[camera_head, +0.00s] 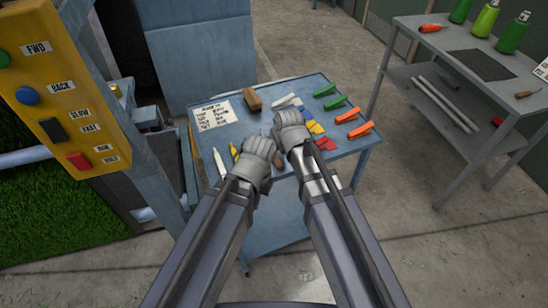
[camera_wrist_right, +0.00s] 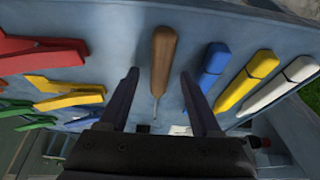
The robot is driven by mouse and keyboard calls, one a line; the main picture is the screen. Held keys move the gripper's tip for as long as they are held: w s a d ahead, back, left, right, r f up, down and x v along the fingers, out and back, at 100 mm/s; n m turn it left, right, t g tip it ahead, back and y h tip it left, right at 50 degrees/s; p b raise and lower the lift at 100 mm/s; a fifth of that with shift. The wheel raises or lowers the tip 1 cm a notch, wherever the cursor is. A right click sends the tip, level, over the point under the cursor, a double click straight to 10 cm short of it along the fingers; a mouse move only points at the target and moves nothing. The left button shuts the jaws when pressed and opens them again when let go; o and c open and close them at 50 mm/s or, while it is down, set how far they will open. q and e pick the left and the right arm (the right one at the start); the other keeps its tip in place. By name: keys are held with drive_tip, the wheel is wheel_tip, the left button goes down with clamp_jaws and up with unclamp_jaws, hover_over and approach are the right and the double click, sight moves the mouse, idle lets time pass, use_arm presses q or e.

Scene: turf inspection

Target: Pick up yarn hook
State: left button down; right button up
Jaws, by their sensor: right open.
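The yarn hook (camera_wrist_right: 162,60) has a brown wooden handle and a thin metal shaft. In the right wrist view it lies on the blue table, between the spread fingers of my right gripper (camera_wrist_right: 160,80). The fingers stand apart from the handle on both sides, with nothing held. In the head view my right gripper (camera_head: 291,130) is over the middle of the table, and a small brown end (camera_head: 278,160) shows below it; most of the hook is hidden. My left gripper (camera_head: 258,152) is close beside it on the left; its fingers cannot be made out.
Blue (camera_wrist_right: 214,66), yellow (camera_wrist_right: 246,82) and white (camera_wrist_right: 278,94) markers lie right of the hook; red clips (camera_wrist_right: 40,55) lie left. A yellow control panel (camera_head: 50,80) stands left.

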drive_tip(key=shift+f, duration=0.2)
drive_tip(key=shift+c, duration=0.2)
clamp_jaws()
idle(0.4)
